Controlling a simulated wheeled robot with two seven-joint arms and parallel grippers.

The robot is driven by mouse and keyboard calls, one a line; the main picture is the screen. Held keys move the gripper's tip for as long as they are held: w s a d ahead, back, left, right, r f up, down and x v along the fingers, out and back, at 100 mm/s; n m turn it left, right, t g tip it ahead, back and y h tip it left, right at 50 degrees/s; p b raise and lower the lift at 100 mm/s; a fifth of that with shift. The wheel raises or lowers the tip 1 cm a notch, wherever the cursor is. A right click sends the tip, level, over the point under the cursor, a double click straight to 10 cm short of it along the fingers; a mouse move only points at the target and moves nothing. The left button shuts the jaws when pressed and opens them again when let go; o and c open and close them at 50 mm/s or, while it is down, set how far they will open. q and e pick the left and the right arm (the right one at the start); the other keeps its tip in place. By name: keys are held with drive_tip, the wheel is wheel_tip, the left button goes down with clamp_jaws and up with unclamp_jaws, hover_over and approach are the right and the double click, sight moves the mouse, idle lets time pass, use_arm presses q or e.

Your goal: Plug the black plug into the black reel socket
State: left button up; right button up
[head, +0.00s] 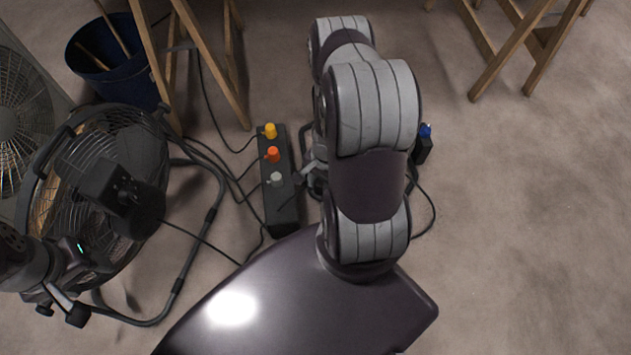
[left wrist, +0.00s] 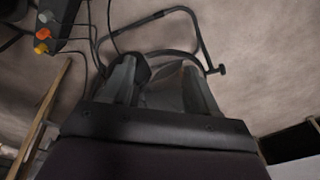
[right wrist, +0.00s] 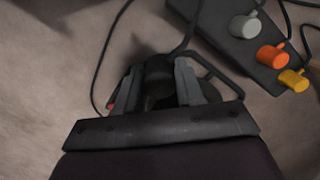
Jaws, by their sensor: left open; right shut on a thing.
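My right gripper (right wrist: 157,88) is shut on a dark thing, which looks like the black plug (right wrist: 158,75), low over the floor. A dark cable runs up from near it in the right wrist view. A dark tubular frame (right wrist: 213,75) shows beside the fingers, perhaps part of the reel. In the head view my right arm covers most of this spot, so the reel's black socket is not clearly visible. I cannot tell whether plug and socket touch. My left gripper (head: 62,309) is open and empty beside the floor fan.
A black power strip (head: 283,208) with yellow, orange and white plugs lies left of my right arm. A floor fan (head: 100,160) stands left, a blue bucket (head: 115,75) behind it. A small black box with a blue top (head: 424,145) lies right. The right floor is clear.

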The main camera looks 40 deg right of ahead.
drive_tip(key=w+a+r+n+p, duration=0.1)
drive_tip(key=w+a+r+n, duration=0.3)
drive_tip(key=r, duration=0.4)
drive_tip(key=w+a+r+n+g+h, duration=0.1)
drive_tip(key=w+a+r+n, duration=0.2)
drive_tip(key=w+r+n, duration=0.3)
drive_tip(key=w+a+r+n+p, duration=0.1)
drive_tip(key=w+a+r+n, duration=0.3)
drive_tip(key=w+r, duration=0.5)
wheel_tip(320, 180, up, 3)
drive_tip(key=shift+a+r+n+h+p, duration=0.2)
drive_tip(key=shift+a+n+h+p, duration=0.2)
drive_tip(key=shift+n, duration=0.2)
